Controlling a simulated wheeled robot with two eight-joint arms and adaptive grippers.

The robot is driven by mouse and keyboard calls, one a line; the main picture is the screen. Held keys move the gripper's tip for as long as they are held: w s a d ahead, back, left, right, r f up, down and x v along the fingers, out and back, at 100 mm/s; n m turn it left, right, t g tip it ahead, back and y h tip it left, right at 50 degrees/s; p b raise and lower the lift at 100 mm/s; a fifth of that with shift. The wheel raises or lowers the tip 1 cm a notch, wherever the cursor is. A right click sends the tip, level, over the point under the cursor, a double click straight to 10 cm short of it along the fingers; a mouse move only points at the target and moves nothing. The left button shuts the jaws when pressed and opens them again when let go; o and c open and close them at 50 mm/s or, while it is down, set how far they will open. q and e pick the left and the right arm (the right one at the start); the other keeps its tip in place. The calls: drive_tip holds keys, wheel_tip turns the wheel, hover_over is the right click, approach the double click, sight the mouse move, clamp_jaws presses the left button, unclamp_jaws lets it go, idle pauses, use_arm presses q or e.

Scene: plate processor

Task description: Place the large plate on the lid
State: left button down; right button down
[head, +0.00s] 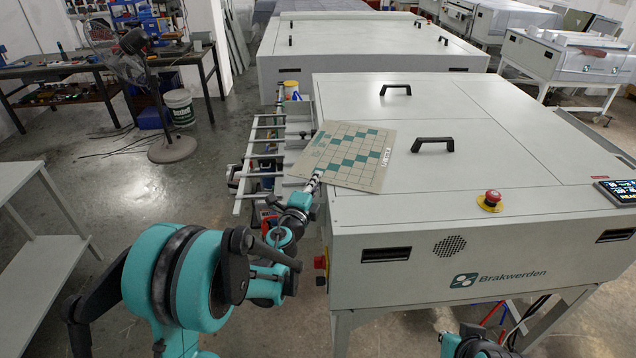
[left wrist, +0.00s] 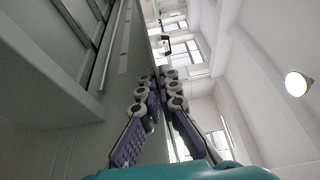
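The large plate (head: 345,155) is a flat beige square with a green checker pattern and small lettering. In the head view it lies over the left edge of the grey lid (head: 470,130), with its left part out beyond that edge. My left gripper (head: 317,180) is at the plate's near left edge, and its fingertips overlap that edge in the picture. In the left wrist view its fingers (left wrist: 162,75) come together at the tips. I cannot make out the plate between them there. Part of my right arm shows at the bottom; its gripper is not seen.
A metal rack (head: 262,150) stands left of the machine. A red emergency button (head: 490,197), a touch panel (head: 617,191) and two black handles (head: 432,145) sit on the machine top. A fan (head: 160,100) and a pale table (head: 35,250) stand left.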

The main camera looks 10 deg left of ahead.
use_arm(q)
drive_tip(key=shift+s+a+r, duration=0.1)
drive_tip(key=shift+s+a, duration=0.05)
drive_tip(key=shift+a, duration=0.05)
drive_tip(key=c, duration=1.7)
unclamp_jaws()
drive_tip(key=shift+d+f, duration=0.15)
drive_tip(key=shift+f, duration=0.05)
drive_tip(key=shift+r, duration=0.2)
